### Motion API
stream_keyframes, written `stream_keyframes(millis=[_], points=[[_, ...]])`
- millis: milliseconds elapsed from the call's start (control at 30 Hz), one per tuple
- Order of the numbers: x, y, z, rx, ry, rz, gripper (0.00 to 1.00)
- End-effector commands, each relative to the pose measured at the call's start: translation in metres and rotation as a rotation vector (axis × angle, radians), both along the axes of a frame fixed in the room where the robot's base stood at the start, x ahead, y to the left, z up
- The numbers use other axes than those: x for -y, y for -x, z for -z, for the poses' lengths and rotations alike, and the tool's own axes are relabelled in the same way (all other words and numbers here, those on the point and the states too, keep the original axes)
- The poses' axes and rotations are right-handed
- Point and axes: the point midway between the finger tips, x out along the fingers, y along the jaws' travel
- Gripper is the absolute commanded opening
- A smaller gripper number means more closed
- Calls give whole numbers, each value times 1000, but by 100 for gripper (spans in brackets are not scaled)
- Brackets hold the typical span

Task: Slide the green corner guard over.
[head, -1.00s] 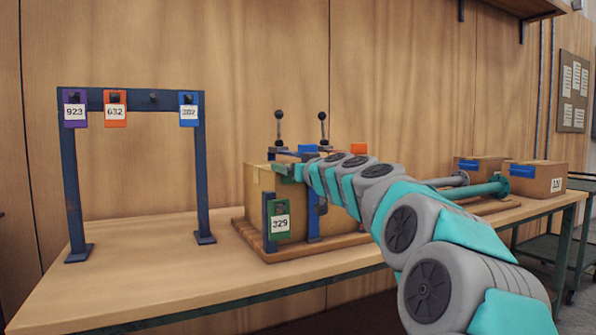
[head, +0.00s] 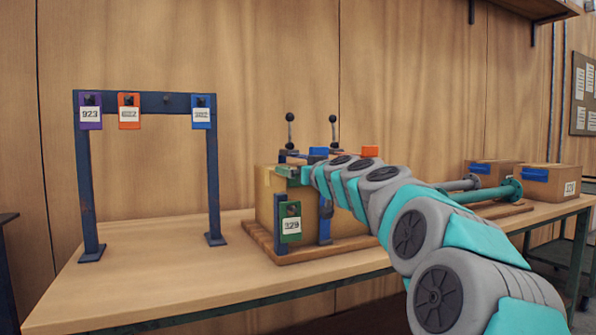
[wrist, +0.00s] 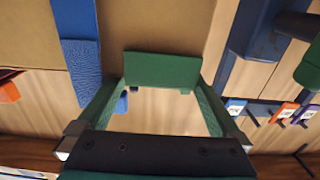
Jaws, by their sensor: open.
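The green corner guard (wrist: 162,70) shows in the wrist view as a flat green plate at the edge of a tan cardboard box (wrist: 160,25). My gripper (wrist: 162,88) is open, with one finger on each side of the guard. I cannot tell whether the fingers touch it. In the head view, my gripper (head: 305,174) is at the top left edge of the box (head: 264,205), and a small green part (head: 287,171) shows there. A blue strap (wrist: 78,45) lies on the box beside the guard in the wrist view.
The box stands on a wooden base board (head: 265,243) on the table. A green tag 329 (head: 291,222) hangs in front of it. A blue frame (head: 85,190) with purple, orange and blue tags stands left. Two upright levers (head: 290,132) are behind. Smaller boxes (head: 550,180) sit at right.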

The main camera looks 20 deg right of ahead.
Motion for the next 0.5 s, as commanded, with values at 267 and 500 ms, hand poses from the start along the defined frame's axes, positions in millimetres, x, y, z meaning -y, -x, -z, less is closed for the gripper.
stream_keyframes(millis=[267,500], points=[[0,28,2,0,0,-2,100],[2,61,0,2,-1,1,100]])
